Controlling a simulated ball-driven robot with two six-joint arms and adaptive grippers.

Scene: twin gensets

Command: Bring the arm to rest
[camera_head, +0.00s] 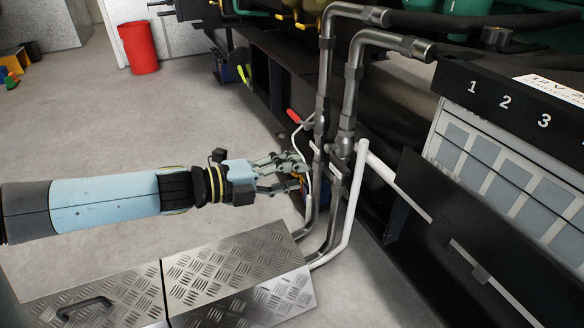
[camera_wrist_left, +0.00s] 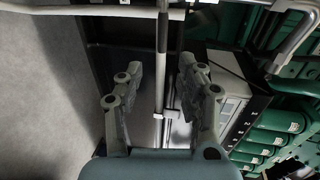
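My left arm comes in from the left in the head view, with a light blue forearm lying nearly level. Its gripper (camera_head: 296,172) points right, close to the upright metal pipes (camera_head: 325,95). I cannot tell whether it touches them. In the wrist view the two fingers of the left gripper (camera_wrist_left: 160,72) stand apart, and nothing is clearly clasped between them. A grey rod (camera_wrist_left: 162,35) shows in line with the gap, seemingly beyond the fingers. A red-handled valve lever (camera_head: 293,116) sits just above the gripper in the head view. My right gripper is not in view.
A diamond-plate metal cover (camera_head: 235,275) lies below the arm. A white pipe (camera_head: 352,205) stands right of the gripper. A black panel numbered 1, 2, 3 (camera_head: 510,105) is at the right. A red bin (camera_head: 138,48) stands behind. The floor at left is mostly clear.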

